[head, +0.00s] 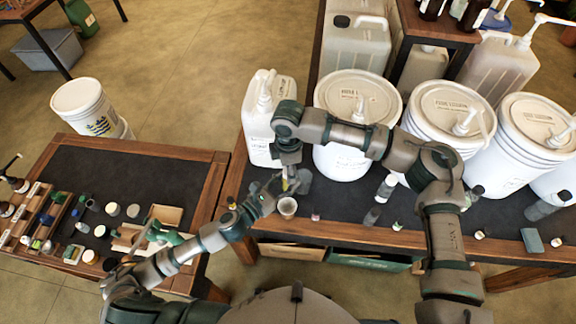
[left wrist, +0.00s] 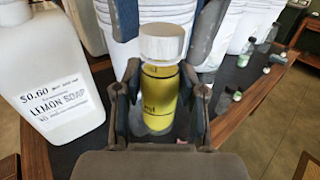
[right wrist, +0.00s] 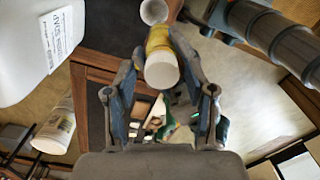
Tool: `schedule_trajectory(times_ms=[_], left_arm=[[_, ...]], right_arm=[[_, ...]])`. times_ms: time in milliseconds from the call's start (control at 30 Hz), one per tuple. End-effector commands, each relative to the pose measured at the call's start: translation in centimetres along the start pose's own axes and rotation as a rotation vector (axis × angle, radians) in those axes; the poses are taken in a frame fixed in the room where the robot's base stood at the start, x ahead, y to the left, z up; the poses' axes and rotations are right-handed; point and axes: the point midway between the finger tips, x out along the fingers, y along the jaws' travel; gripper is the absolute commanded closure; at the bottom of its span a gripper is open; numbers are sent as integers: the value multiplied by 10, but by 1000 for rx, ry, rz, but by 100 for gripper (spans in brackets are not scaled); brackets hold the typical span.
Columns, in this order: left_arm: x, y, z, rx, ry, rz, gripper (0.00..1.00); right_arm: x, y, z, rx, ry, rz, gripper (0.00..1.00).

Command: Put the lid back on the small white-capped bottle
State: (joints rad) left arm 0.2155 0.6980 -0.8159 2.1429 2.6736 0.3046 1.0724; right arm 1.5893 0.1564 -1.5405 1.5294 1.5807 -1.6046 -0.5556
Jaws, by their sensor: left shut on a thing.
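The small bottle with yellow contents (left wrist: 165,95) is upright between the fingers of my left gripper (left wrist: 160,110), which is shut on it. Its white cap (left wrist: 162,43) sits at the top of the bottle; I cannot tell whether it is fully seated. In the right wrist view the cap (right wrist: 161,70) is seen end-on, with the yellow bottle (right wrist: 159,38) behind it. My right gripper (right wrist: 160,75) comes down from above with its fingers apart, one on each side of the cap. In the head view the bottle (head: 285,184) is small and partly hidden by the grippers.
A large white lemon soap jug (left wrist: 45,75) stands close by. White buckets (head: 357,95) line the back of the table. Small bottles (head: 387,187) stand to the right. A second table (head: 130,165) holds several jars.

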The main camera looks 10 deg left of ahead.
Motion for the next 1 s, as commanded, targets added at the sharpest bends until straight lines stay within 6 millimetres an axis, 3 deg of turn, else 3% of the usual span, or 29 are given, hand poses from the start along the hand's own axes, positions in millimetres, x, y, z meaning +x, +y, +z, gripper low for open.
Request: schedule_trajectory(times_ms=[33, 200, 367, 533, 667, 700, 800, 1000], left_arm=[[0, 0, 0, 0, -1, 0, 100], [0, 0, 0, 0, -1, -1, 100], [0, -1, 1, 0, -2, -2, 100], [0, -1, 1, 0, -2, -3, 100], [0, -2, 1, 0, -2, -4, 100], [0, -2, 1, 0, -3, -4, 100], [0, -2, 1, 0, -2, -4, 100], [0, -1, 1, 0, -1, -2, 100]], right_arm=[[0, 0, 0, 0, 0, 0, 58], [0, 0, 0, 0, 0, 0, 100], [0, 0, 0, 13, 0, 1, 100], [0, 0, -1, 230, 4, 0, 100], [0, 1, 0, 231, 1, 3, 100], [0, 1, 0, 231, 1, 3, 64], [-1, 1, 0, 230, 1, 3, 39], [0, 0, 0, 229, 1, 1, 37]])
